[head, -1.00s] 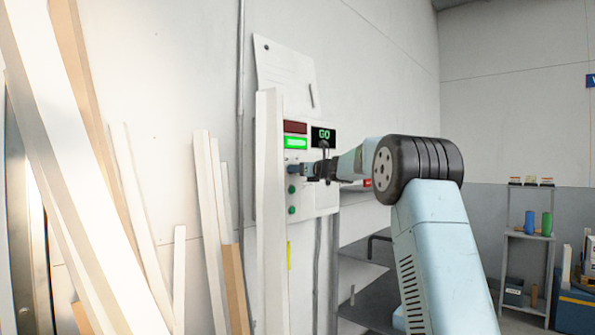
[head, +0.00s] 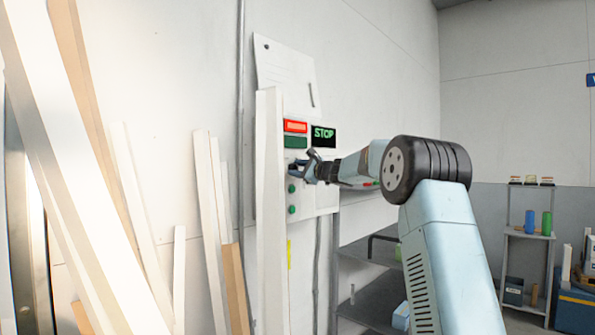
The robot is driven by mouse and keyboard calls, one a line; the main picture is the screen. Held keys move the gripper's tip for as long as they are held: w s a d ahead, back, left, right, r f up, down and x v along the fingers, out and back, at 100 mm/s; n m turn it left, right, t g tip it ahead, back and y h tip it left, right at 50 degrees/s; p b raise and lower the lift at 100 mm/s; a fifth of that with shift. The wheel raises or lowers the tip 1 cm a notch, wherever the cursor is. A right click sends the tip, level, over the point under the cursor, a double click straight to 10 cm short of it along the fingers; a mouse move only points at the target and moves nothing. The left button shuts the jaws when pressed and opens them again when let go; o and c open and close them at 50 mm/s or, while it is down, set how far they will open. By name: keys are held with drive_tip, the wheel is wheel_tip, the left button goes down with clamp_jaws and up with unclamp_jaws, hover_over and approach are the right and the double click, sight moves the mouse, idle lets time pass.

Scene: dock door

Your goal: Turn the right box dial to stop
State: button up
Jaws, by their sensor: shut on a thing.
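A white control box (head: 325,198) is on the wall, partly behind a pale upright board. Its small display (head: 323,136) reads STOP in green letters. The red lamp (head: 295,126) at its top left is lit, and the green lamp (head: 295,142) below is dark. My gripper (head: 298,171) is at the box's face, below the lamps, with its jaws turned at a slant. It is shut on the dial, which the jaws mostly hide. Green buttons (head: 291,189) show below the gripper.
The pale upright board (head: 269,215) stands close left of the gripper. More boards (head: 100,190) lean on the wall at the left. A paper sheet (head: 285,75) hangs above the box. Grey shelving (head: 375,270) stands below right; another shelf (head: 530,236) is at far right.

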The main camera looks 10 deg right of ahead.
drive_tip(key=shift+a+f+n+y, duration=0.1)
drive_tip(key=shift+f+n+y, duration=0.05)
drive_tip(key=shift+n, duration=0.85)
drive_tip(key=shift+f+n+y, duration=0.15)
drive_tip(key=shift+n, duration=0.85)
drive_tip(key=o, duration=1)
drive_tip(key=shift+r, duration=0.1)
drive_tip(key=shift+o, duration=0.2)
drive_tip(key=r+v, duration=0.1)
drive_tip(key=v, duration=1.3)
drive_tip(key=shift+f, duration=0.4)
drive_tip(key=shift+a, duration=0.1)
